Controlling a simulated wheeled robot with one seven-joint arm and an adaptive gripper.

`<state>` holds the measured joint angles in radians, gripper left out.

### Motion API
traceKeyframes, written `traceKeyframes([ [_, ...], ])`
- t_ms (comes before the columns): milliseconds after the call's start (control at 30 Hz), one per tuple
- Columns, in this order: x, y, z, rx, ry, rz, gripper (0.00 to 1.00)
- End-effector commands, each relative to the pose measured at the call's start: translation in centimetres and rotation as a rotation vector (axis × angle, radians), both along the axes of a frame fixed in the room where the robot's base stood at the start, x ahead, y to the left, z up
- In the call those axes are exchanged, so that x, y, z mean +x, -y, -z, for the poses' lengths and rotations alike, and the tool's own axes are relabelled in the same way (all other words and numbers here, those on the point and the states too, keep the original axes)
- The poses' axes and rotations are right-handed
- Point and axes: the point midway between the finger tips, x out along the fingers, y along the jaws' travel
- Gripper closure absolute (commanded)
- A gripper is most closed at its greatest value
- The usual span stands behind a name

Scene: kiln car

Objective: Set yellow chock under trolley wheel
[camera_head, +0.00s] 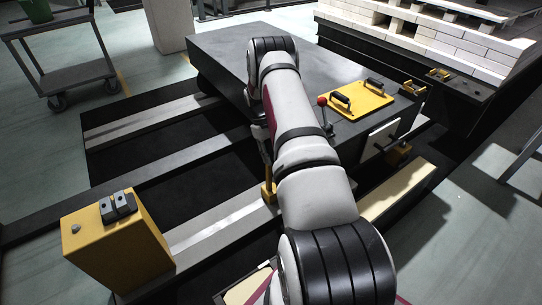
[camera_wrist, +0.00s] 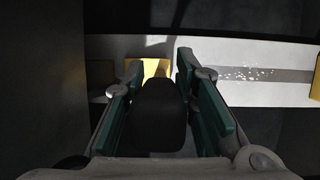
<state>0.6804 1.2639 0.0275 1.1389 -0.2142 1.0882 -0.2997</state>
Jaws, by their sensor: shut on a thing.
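In the wrist view my gripper (camera_wrist: 158,82) is shut on a black block-like grip (camera_wrist: 158,118) between its two green-sided fingers. A yellow piece, apparently the yellow chock (camera_wrist: 148,69), shows just beyond the fingertips, over the pale rail strip. I cannot tell whether it touches the rail. In the head view my arm hides the gripper; a yellow part (camera_head: 268,192) shows beside the arm at the rail, and I cannot tell whether it is the chock. The dark-topped trolley (camera_head: 225,60) stands on the rails. No wheel of it shows clearly.
A yellow box (camera_head: 117,245) with a black fitting stands at the near rail end. On the trolley are a yellow plate (camera_head: 356,100) with black handles and a red-knobbed lever (camera_head: 322,102). A brick-laden car (camera_head: 440,70) stands behind right. A grey cart (camera_head: 60,50) stands far left.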

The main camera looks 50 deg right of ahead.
Motion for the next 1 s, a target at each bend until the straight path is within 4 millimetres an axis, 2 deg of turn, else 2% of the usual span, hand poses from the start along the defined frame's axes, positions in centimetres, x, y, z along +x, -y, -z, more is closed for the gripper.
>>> traceKeyframes([
  [1000,0.15,0.19,0.5,-0.005,0.003,0.0,1.0],
])
